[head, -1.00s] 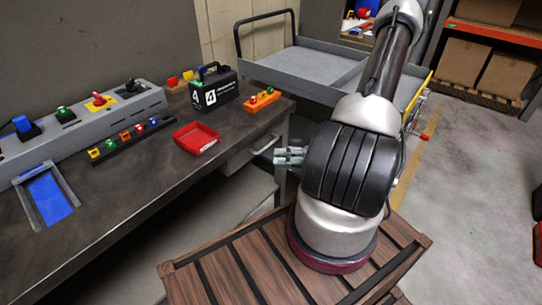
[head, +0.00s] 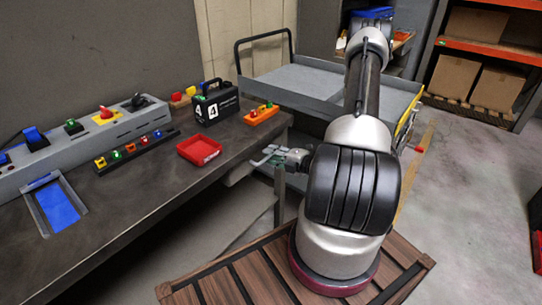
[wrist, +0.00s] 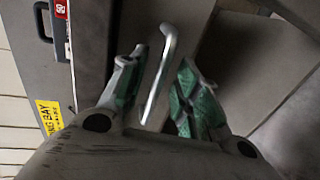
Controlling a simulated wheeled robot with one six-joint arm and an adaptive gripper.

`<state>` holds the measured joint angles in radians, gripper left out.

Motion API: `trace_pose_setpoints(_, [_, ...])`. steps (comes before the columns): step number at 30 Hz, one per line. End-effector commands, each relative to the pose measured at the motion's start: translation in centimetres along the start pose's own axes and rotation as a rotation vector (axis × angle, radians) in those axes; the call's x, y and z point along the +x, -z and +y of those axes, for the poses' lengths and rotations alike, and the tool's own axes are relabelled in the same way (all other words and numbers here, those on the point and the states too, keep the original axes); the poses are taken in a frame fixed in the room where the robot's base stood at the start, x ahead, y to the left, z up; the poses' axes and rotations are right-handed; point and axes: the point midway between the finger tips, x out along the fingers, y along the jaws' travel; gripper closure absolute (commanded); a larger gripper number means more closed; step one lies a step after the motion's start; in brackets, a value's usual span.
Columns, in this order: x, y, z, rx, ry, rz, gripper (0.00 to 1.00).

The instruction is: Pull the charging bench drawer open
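The charging bench (head: 130,215) stands on the left in the head view. Its grey drawer (head: 240,173) is under the right end of the top, mostly hidden by my gripper. My gripper (head: 264,156) is at the drawer front. In the wrist view my gripper (wrist: 160,66) is open, with green-padded fingers apart. A bare metal bar handle (wrist: 158,85) lies between them, with a visible gap to the right finger. Contact with the left finger is hard to tell. How far the drawer stands out is not clear.
A grey cart (head: 310,85) stands behind the bench's right end.

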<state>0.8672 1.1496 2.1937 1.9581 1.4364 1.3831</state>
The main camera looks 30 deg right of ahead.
Motion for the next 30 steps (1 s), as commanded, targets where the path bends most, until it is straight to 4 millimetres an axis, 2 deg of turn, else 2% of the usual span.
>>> trace_pose_setpoints(4, [1.1,0.1,0.0,0.000,0.000,0.001,0.68])
trace_pose_setpoints(12, [1.2,0.0,0.0,0.000,0.000,0.000,0.70])
trace_pose_setpoints(17, [1.2,0.0,0.0,-0.001,0.000,0.000,0.99])
trace_pose_setpoints(26, [1.0,0.0,0.0,0.000,0.000,0.000,1.00])
trace_pose_setpoints(30, [0.0,-0.1,-0.3,0.002,0.001,-0.003,1.00])
